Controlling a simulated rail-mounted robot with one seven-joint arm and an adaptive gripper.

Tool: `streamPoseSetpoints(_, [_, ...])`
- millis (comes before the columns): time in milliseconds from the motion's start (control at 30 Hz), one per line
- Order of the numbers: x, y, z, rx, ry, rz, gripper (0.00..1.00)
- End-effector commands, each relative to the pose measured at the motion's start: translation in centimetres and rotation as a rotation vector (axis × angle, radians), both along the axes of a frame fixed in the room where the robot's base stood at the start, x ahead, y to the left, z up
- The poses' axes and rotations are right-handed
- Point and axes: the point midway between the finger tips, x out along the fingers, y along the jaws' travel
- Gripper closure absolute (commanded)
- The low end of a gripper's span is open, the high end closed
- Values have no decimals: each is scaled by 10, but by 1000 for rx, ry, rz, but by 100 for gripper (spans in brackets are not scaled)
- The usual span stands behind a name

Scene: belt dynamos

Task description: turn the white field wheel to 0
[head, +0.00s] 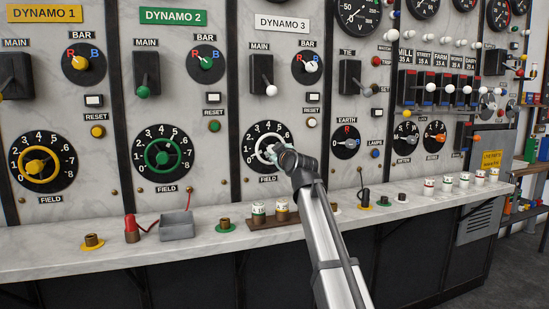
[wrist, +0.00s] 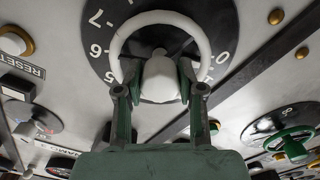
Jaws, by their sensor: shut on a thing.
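The white field wheel (head: 260,154) sits on the black numbered dial (head: 251,137) of the DYNAMO 3 panel. My gripper (head: 275,153) is at the wheel and covers the right part of the wheel and dial. In the wrist view, the white wheel (wrist: 204,42) shows as a ring with a thick white hub piece (wrist: 160,78). The two fingers of my gripper (wrist: 160,92) are shut on the wheel, one each side of that hub piece. The 0, 5, 6 and 7 show around the ring. I cannot tell which number the wheel points to.
The green field wheel (head: 164,155) and the yellow field wheel (head: 39,168) are on the panels to the left. A marble ledge (head: 130,259) below holds a grey tray (head: 177,226), a red-topped piece (head: 131,229) and several small fittings. The EARTH knob (head: 347,141) is right of my gripper.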

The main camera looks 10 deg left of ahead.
Motion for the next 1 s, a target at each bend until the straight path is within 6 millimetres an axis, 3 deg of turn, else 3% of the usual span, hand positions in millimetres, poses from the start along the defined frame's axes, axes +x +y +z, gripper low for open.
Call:
streamPoseSetpoints(333, [1,0,1,-137,-66,-1,97])
streamPoseSetpoints(867, [1,0,2,-162,-78,-1,97])
streamPoseSetpoints(900, [1,0,2,-162,-78,-1,55])
streamPoseSetpoints(967, [1,0,2,-162,-78,-1,37])
streamPoseSetpoints(1000, [1,0,2,-161,-77,-1,37])
